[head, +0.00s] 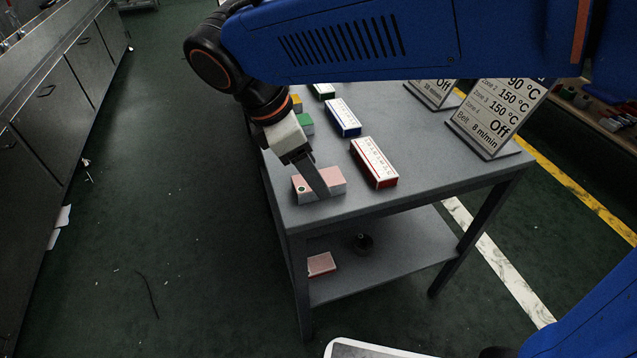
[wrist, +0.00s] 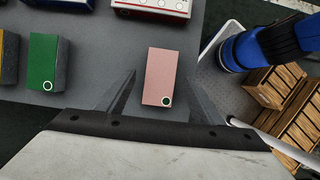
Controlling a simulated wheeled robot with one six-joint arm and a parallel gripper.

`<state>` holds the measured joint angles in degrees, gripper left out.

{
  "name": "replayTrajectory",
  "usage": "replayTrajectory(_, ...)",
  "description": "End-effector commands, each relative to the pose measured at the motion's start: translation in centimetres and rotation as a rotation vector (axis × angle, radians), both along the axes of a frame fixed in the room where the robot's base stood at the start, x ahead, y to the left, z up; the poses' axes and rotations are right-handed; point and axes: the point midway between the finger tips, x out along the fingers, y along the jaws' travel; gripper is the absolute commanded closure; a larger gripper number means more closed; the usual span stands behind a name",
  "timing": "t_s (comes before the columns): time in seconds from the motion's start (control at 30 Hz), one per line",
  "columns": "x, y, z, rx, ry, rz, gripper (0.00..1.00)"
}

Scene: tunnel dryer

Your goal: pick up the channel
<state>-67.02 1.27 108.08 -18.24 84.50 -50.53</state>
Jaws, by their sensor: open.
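I cannot tell by look alone which thing is the channel. A pink block (head: 336,181) with a dark green, pale-ringed dot lies near the table's front left corner. In the wrist view the pink block (wrist: 157,72) sits between the two fingers of my gripper (wrist: 159,76), with a gap on each side. My gripper (head: 316,180) is open and points down at the block in the head view. One finger hides part of the block there. A long white box with red sides (head: 374,162) lies to its right.
A green block (head: 306,124) and a yellow block (head: 296,103) stand behind the pink one. A white and blue box (head: 343,118) lies farther back. Sign boards (head: 495,115) stand at the right of the table (head: 440,160). A pinkish-red box (head: 321,264) lies on the lower shelf.

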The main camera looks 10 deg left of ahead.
Motion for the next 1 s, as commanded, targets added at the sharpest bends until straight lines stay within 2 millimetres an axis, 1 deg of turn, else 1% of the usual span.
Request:
replayTrajectory(0.1, 0.2, -0.4, -1.0, -0.001, 0.0, -0.001, 0.39)
replayTrajectory(0.2, 0.3, -0.5, -1.4, 0.001, 0.0, -0.001, 0.39)
replayTrajectory(1.0, 0.3, -0.5, -1.8, 0.0, 0.0, -0.001, 0.39)
